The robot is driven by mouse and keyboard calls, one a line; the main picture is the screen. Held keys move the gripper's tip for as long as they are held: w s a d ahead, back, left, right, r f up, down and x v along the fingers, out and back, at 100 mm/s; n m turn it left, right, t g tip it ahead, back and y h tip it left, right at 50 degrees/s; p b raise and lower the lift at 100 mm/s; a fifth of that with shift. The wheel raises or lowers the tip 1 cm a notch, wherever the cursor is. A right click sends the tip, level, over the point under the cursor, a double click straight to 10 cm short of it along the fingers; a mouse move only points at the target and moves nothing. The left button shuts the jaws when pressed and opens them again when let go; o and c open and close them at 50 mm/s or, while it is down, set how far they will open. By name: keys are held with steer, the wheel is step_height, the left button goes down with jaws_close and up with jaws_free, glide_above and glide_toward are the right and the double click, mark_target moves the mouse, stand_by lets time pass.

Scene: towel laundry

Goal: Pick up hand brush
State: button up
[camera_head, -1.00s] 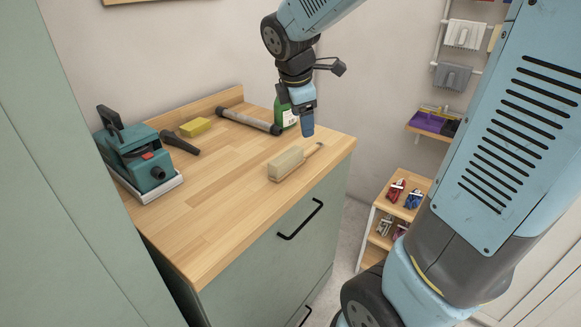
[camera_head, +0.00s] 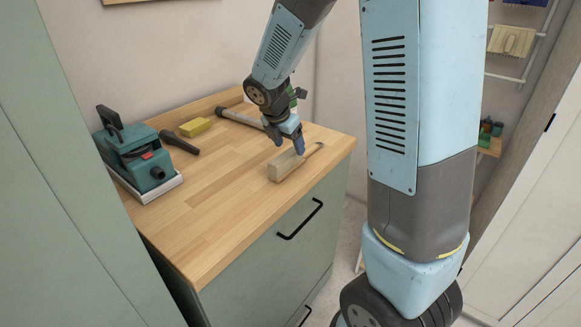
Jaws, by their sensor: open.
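The hand brush (camera_head: 283,166) is a pale wooden block with a thin handle. It lies on the wooden countertop (camera_head: 215,205) near the right front edge, its handle pointing to the back right. My gripper (camera_head: 289,145) is open with its fingers pointing down over the far part of the brush. One blue fingertip shows left of the brush and the other overlaps its handle end. I cannot tell whether the fingers touch the brush. Part of the handle is hidden behind my gripper.
A teal power sander (camera_head: 135,152) stands at the countertop's left. A dark nozzle (camera_head: 180,142), a yellow sponge (camera_head: 195,127) and a grey tube (camera_head: 240,119) lie along the back. A green bottle (camera_head: 292,96) is mostly hidden behind my arm. The front middle of the countertop is clear.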

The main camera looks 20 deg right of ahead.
mark_target(293, 150)
steer(key=shift+x, duration=3.15)
steer(key=shift+d, duration=0.1)
steer(key=shift+c, duration=0.3)
steer(key=shift+w, duration=0.1)
steer(key=c, duration=1.1)
steer(key=shift+r, duration=0.15)
steer(key=shift+c, duration=0.2)
steer(key=shift+r, duration=0.3)
step_height(293, 150, up, 2)
steer(key=shift+r, duration=0.2)
steer(key=s+a+r, duration=0.2)
steer(key=s+r, duration=0.3)
steer(key=s, duration=0.1)
steer(key=s+a+r, duration=0.3)
steer(key=s+r, duration=0.2)
steer(key=s, duration=0.2)
steer(key=shift+a, duration=0.25)
